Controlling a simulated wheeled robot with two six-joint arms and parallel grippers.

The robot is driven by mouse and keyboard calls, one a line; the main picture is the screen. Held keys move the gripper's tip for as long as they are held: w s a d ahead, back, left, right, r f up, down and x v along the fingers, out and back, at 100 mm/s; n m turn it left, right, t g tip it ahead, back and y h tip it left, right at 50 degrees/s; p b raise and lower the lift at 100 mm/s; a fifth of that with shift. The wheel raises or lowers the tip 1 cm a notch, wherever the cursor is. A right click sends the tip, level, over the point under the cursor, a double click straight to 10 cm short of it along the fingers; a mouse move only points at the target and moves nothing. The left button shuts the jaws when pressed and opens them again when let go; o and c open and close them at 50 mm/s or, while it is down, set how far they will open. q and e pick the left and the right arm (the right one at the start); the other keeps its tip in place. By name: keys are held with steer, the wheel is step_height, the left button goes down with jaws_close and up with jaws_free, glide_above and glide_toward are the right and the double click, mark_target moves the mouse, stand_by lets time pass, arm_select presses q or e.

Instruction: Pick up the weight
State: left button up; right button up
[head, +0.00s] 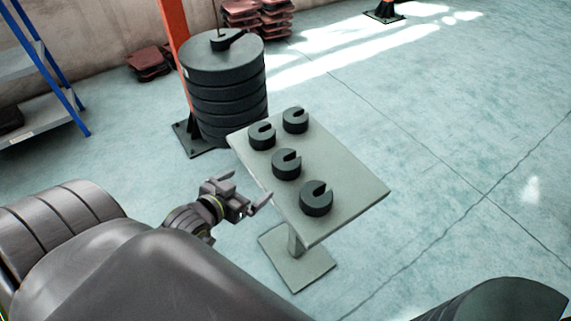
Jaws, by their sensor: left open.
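Several dark slotted weights stand on a small grey pedestal table (350,190). The nearest weight (316,199) is toward the front edge, another weight (286,164) is behind it, and two more, a left weight (261,137) and a right weight (295,121), are at the far end. Which one the task means cannot be told. My left gripper (246,190) is open and empty, just left of the table's left edge, apart from the weights. My right gripper is not in view.
A tall stack of large dark discs (225,90) stands behind the table by an orange post (174,35). A blue-framed shelf (45,90) is at the left. Reddish stacked parts (256,18) lie at the back. The floor right of the table is clear.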

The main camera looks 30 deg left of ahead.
arm_select(q)
steer(key=r, duration=0.1)
glide_toward(292, 155)
steer(key=shift+w+a+f, duration=0.35)
steer(key=shift+w+f, duration=0.25)
steer(key=x, duration=0.4)
steer(key=shift+d, duration=0.35)
steer(key=shift+w+f, duration=0.25)
steer(key=shift+w, duration=0.35)
steer(key=c, duration=1.9)
steer(key=shift+w+r, duration=0.2)
steer(key=shift+r, duration=0.1)
steer(key=shift+c, duration=0.5)
